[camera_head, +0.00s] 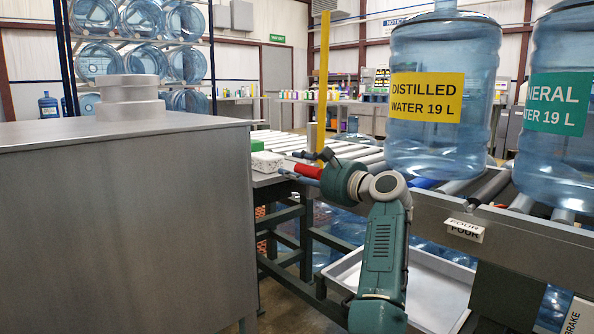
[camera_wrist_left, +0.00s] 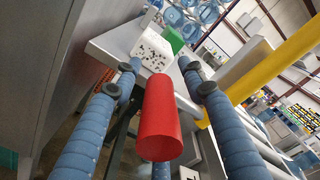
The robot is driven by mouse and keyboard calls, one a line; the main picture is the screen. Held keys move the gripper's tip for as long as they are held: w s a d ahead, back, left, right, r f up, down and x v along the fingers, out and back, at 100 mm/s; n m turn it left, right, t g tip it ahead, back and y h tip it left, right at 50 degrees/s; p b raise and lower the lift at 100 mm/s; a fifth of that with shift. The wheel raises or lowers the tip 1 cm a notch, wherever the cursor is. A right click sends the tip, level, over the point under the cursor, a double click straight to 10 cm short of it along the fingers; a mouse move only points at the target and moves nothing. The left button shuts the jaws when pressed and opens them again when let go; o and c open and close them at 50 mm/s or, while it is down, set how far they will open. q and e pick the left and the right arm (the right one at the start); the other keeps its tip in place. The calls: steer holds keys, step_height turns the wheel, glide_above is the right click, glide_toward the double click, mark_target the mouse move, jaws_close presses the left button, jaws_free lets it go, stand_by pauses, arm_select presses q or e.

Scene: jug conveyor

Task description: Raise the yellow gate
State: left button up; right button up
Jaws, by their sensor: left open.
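The yellow gate bar (camera_head: 323,80) stands upright by the roller conveyor in the head view. It runs diagonally at the right of the left wrist view (camera_wrist_left: 275,65). A red cylindrical handle (camera_head: 308,171) is at my left gripper (camera_head: 298,174). How the handle joins the gate is hidden. My right gripper is out of view.
A large water jug with a yellow label (camera_head: 430,95) and one with a green label (camera_head: 558,105) stand on the conveyor at right. A steel cabinet (camera_head: 130,220) fills the left. A white speckled block (camera_head: 266,162) and a green block (camera_head: 257,146) lie beyond the gripper.

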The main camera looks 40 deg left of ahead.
arm_select(q)
steer(key=d, duration=1.1)
steer(key=shift+s+d, duration=0.25)
steer(key=shift+s, duration=0.15)
steer(key=shift+f, duration=0.1)
